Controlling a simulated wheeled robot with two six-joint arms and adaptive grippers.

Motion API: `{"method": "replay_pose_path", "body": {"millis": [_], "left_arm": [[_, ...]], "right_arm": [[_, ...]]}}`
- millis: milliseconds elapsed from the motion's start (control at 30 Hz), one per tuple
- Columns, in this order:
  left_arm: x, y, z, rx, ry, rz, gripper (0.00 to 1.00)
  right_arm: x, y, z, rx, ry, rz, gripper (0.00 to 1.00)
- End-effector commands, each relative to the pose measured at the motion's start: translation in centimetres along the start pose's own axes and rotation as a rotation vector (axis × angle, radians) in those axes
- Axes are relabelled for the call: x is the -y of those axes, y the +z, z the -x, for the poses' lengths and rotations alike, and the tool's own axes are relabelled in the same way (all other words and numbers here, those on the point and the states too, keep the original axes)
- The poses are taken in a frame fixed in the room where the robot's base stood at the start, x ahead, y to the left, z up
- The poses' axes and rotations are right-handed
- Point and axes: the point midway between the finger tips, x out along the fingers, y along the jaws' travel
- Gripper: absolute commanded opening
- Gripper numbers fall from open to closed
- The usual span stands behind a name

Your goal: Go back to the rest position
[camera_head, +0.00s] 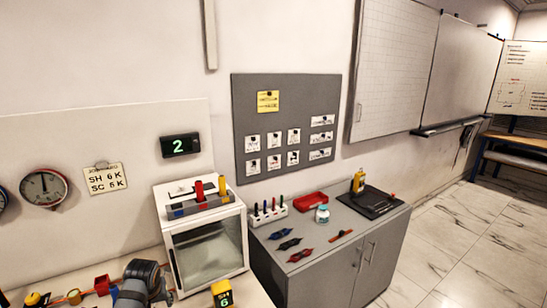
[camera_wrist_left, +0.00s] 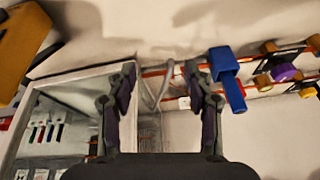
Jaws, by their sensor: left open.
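My left gripper (camera_wrist_left: 163,78) is open in the left wrist view, its two dark fingers apart. I see nothing held between them; pale surface and part of a red strip show behind. In the head view a dark grey arm part of mine (camera_head: 141,281) is at the bottom left, in front of the white glass-fronted box (camera_head: 247,238). The fingers cannot be made out there. My right gripper is in neither view.
A blue piece (camera_wrist_left: 228,75) is just right of the fingers; a purple piece (camera_wrist_left: 284,73) lies farther right. The grey cabinet (camera_head: 335,262) carries pens, a red tray (camera_head: 311,203) and a bottle (camera_head: 322,214).

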Motion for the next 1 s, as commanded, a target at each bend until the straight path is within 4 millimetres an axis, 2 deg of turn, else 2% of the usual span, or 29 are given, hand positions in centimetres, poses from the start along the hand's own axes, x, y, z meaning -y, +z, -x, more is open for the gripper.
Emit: {"method": "replay_pose_path", "body": {"millis": [33, 133, 267, 400, 500, 700, 900, 933, 1000], "left_arm": [[-0.3, 1.7, -0.2, 0.004, 0.004, -0.027, 0.52], [-0.7, 5.3, -0.3, 0.009, 0.015, -0.09, 0.52], [-1.2, 10.8, 0.2, 0.016, 0.037, -0.183, 0.52], [-1.3, 16.2, 1.8, 0.02, 0.062, -0.27, 0.52], [-1.2, 19.2, 3.1, 0.024, 0.079, -0.317, 0.52], [-0.6, 23.8, 6.0, 0.027, 0.105, -0.385, 0.52], [0.0, 27.0, 8.8, 0.029, 0.123, -0.433, 0.52], [0.1, 27.3, 9.1, 0.03, 0.125, -0.439, 0.52], [-0.1, 27.4, 6.6, 0.04, 0.121, -0.436, 0.52]], "right_arm": [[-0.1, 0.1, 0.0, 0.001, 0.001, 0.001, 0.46], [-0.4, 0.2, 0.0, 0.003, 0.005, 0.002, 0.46], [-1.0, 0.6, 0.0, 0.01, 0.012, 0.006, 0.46], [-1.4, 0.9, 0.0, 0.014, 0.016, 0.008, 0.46], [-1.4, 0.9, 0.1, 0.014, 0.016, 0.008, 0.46], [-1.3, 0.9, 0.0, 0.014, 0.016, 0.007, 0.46], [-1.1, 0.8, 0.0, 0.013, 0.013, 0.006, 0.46], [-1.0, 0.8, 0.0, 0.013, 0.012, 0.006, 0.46], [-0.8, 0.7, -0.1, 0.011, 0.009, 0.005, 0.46]]}}
